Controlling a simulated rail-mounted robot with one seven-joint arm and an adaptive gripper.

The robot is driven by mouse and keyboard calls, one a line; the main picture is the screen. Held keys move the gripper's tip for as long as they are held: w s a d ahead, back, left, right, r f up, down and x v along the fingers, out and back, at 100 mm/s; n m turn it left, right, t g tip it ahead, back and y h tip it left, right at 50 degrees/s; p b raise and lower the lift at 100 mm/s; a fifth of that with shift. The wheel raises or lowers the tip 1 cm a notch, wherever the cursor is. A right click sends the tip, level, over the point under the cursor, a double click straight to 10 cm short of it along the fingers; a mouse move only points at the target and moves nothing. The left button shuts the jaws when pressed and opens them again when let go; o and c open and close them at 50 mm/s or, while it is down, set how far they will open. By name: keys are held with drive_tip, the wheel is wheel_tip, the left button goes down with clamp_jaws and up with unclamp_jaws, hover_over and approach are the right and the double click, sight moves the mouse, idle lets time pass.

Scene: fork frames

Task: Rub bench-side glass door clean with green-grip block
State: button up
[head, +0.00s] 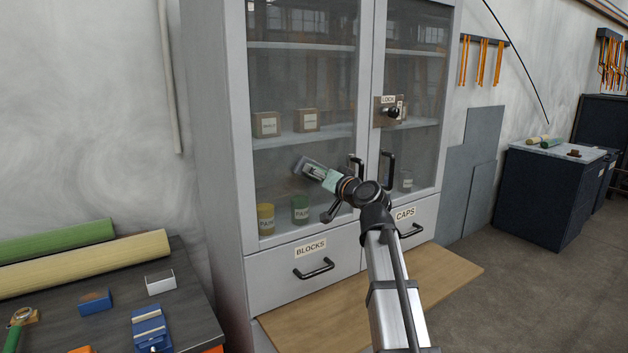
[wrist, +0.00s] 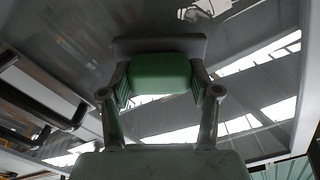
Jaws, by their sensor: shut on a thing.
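The cabinet has two glass doors. The bench-side glass door (head: 300,90) is the left one; it is closed and its glass looks hazy. My gripper (head: 320,175) is in front of this door's lower part, left of the black handles. In the wrist view my gripper (wrist: 160,88) is shut on the green-grip block (wrist: 160,72), one finger on each side of the green grip. The block's flat grey pad (wrist: 160,46) faces the glass. It is at or very near the pane; I cannot tell whether it touches. The block also shows in the head view (head: 309,167).
The right glass door (head: 420,70) has a lock plate (head: 383,111). Black door handles (head: 387,168) stand out close to my gripper. Drawers marked BLOCKS (head: 285,285) and CAPS lie below. The dark bench (head: 195,305) at left bears rolls and several small blocks.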

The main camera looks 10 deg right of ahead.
drive_tip(key=shift+w+d+f+b, duration=0.1)
drive_tip(key=shift+w+d+b, duration=0.3)
drive_tip(key=shift+d+b, duration=0.25)
drive_tip(key=shift+w+d+b, duration=0.25)
drive_tip(key=shift+d+b, duration=0.6)
drive_tip(key=shift+d, duration=0.2)
drive_tip(key=shift+s+a+p, duration=0.25)
drive_tip(key=shift+s+a, duration=0.05)
drive_tip(key=shift+a, duration=0.65)
drive_tip(key=shift+s+a+p, duration=0.2)
drive_tip(key=shift+s+a, duration=0.05)
drive_tip(key=shift+a, duration=0.65)
drive_tip(key=shift+s+a+p, duration=0.35)
drive_tip(key=shift+s+a, duration=0.1)
drive_tip(key=shift+a, duration=0.75)
drive_tip(key=shift+s+a+p, duration=0.4)
drive_tip(key=shift+s+a, duration=0.05)
drive_tip(key=shift+a, duration=0.7)
drive_tip(key=shift+s+a+p, duration=0.35)
drive_tip(key=shift+s+a, duration=0.1)
drive_tip(key=shift+a, duration=0.75)
drive_tip(key=shift+v, duration=2.95)
